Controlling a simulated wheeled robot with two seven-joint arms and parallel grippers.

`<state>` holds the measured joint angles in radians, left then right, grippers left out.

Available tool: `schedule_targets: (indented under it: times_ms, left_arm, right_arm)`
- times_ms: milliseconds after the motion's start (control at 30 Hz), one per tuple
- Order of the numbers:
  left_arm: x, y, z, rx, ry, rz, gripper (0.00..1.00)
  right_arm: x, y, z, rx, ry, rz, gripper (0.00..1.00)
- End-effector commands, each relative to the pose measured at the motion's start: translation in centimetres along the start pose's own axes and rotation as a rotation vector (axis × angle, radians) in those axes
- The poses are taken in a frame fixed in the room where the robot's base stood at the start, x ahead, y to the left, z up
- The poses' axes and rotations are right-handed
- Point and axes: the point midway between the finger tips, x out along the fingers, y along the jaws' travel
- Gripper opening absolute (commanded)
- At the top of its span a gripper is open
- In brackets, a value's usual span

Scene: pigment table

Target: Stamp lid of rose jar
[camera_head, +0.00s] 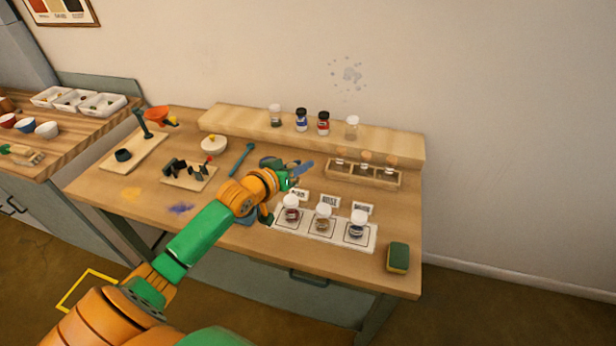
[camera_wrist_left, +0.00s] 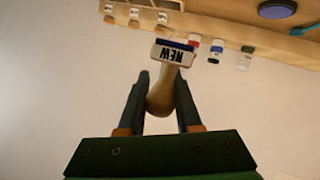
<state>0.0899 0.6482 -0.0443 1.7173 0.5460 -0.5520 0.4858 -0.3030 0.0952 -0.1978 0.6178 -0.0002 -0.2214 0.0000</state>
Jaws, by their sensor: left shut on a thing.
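My left gripper (camera_head: 292,178) is above the middle of the table, behind the jars on the white mat. In the left wrist view, my left gripper (camera_wrist_left: 160,90) is shut on the pale handle of a stamp (camera_wrist_left: 163,97), whose face reads NEW. The rose jar (camera_head: 324,217) has a white lid and stands upright in the middle of three jars on the white mat (camera_head: 285,236), in front of the ROSE card (camera_head: 329,201). The stamp is apart from the jar lids. A dark round ink pad (camera_wrist_left: 285,9) shows in the left wrist view. My right gripper is out of view.
Jars flank the rose jar at left (camera_head: 291,208) and right (camera_head: 357,224). A wooden rack (camera_head: 361,178) with corked vials stands behind them. A raised shelf (camera_head: 385,142) holds several jars at the back. A green sponge (camera_head: 398,257) lies at the right edge.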

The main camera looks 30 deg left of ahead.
Motion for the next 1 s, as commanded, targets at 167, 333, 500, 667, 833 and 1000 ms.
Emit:
schedule_targets:
  times_ms: [167,333,500,667,833,1000]
  left_arm:
    - [0.3,-0.4,0.4,-0.001,0.002,-0.001,0.0]
    - [0.9,-1.0,2.1,0.0,0.001,-0.001,0.0]
    - [1.8,-1.8,4.2,0.001,0.002,-0.001,0.0]
    - [2.2,-2.2,5.2,0.001,0.002,0.0,0.0]
    - [2.1,-2.1,5.1,0.0,0.001,-0.001,0.0]
    - [2.1,-2.1,5.0,0.0,0.001,-0.001,0.0]
  right_arm:
    - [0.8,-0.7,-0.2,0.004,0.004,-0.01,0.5]
    - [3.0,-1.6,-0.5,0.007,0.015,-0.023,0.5]
    - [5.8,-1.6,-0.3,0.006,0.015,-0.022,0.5]
    - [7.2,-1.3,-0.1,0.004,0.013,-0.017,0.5]
    - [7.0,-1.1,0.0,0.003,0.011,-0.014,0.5]
    - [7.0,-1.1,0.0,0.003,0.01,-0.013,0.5]
